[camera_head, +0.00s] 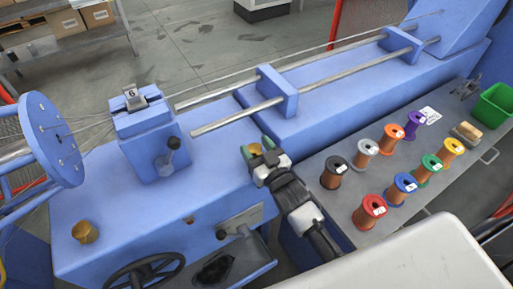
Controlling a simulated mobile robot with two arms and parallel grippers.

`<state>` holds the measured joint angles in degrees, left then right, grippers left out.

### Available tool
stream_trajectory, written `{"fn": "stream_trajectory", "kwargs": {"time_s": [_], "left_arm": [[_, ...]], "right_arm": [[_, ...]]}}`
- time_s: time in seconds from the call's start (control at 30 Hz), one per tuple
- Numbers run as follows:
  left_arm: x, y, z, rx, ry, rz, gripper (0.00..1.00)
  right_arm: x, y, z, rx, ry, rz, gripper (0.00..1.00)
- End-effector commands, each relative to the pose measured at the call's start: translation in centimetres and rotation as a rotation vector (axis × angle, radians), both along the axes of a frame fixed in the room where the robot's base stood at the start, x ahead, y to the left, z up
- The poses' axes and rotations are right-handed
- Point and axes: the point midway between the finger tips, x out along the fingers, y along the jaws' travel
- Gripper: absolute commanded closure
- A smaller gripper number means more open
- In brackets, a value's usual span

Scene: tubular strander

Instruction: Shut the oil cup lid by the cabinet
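A brass oil cup (254,150) shows between the fingertips of my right gripper (257,150), on the blue machine beside the spool bench. Its lid is small and partly hidden by the gripper, so I cannot tell whether it stands open. The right gripper's two green-tipped fingers are spread, one on each side of the cup; I cannot tell whether they touch it. Another brass oil cup (85,232) sits on the machine's top at the lower left, and looks closed. My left gripper is not in view.
A grey bench (335,203) with several coloured wire spools and a green bin (494,106) stands at the right. A black handwheel (145,272) and an open drawer (235,262) are at the machine's front. Long steel rods (238,115) run behind the gripper.

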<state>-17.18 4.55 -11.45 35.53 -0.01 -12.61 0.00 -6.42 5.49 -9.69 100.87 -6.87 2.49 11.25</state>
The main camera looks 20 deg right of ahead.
Motion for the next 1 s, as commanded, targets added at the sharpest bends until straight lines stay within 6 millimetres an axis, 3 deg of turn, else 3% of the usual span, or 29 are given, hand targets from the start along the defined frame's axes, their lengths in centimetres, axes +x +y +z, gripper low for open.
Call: {"fn": "stream_trajectory", "kwargs": {"time_s": [0.1,0.47,0.8,1.0], "left_arm": [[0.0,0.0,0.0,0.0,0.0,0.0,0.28],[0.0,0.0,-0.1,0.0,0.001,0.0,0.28],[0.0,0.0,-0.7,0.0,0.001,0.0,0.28],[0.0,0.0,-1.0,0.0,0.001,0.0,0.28]], "right_arm": [[0.0,0.0,0.0,0.0,0.0,0.0,0.28],[-0.8,-0.2,-0.2,0.0,0.002,0.0,0.28],[-6.9,-1.3,-1.0,-0.002,0.005,0.0,0.28],[-9.6,-1.9,-1.2,-0.001,0.003,0.0,0.28]]}}
